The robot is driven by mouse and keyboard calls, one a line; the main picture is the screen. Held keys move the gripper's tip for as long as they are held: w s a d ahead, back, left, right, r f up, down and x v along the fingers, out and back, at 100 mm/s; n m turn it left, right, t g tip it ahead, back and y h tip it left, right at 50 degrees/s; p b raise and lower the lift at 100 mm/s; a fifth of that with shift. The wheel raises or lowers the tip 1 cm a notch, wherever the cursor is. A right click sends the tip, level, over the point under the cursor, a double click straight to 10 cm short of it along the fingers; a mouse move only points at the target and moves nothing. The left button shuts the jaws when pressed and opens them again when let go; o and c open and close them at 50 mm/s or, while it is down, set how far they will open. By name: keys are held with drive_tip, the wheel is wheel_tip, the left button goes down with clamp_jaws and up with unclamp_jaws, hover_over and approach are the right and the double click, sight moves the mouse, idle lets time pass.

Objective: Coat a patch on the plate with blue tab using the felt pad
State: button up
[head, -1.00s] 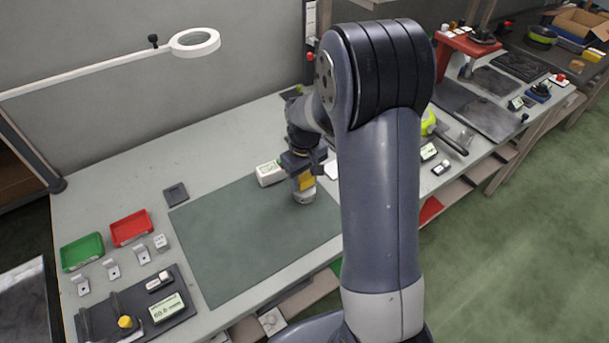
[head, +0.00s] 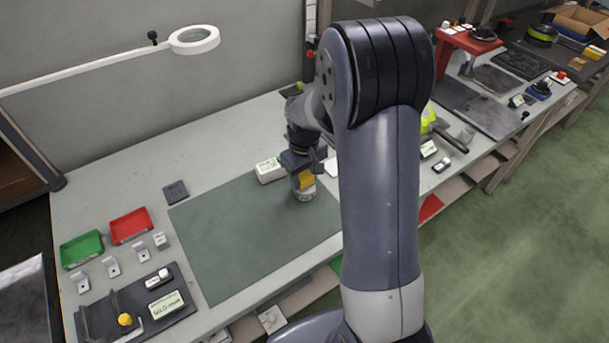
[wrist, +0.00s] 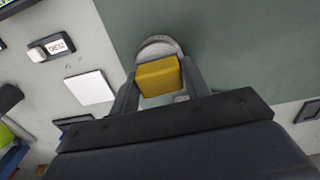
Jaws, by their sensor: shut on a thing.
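My gripper (head: 304,180) is shut on a yellow block (wrist: 159,77) with a rounded pale grey end, which I take to be the felt pad. In the head view the yellow block (head: 306,181) and its pale lower end are low over the right part of the green mat (head: 240,240). I cannot tell whether the lower end touches the mat. In the wrist view both fingers press the block's sides. I cannot make out a plate with a blue tab; my arm hides part of the bench.
A white labelled box (head: 269,170) stands close behind my gripper. A white square (wrist: 90,87) lies beside the mat. Green (head: 82,250) and red (head: 130,227) trays, small metal brackets and a dark fixture (head: 180,320) are at the left. Dark sheets (head: 490,117) lie at the right. The mat's left is clear.

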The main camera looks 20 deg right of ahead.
sight(305, 175)
drive_tip(key=shift+f+b, duration=0.3)
drive_tip(key=shift+f, duration=0.15)
idle(1.1)
drive_tip(key=shift+r, duration=0.1)
drive_tip(key=shift+r+p, duration=2.65)
drive_tip(key=shift+r, duration=0.85)
drive_tip(key=shift+f, duration=0.1)
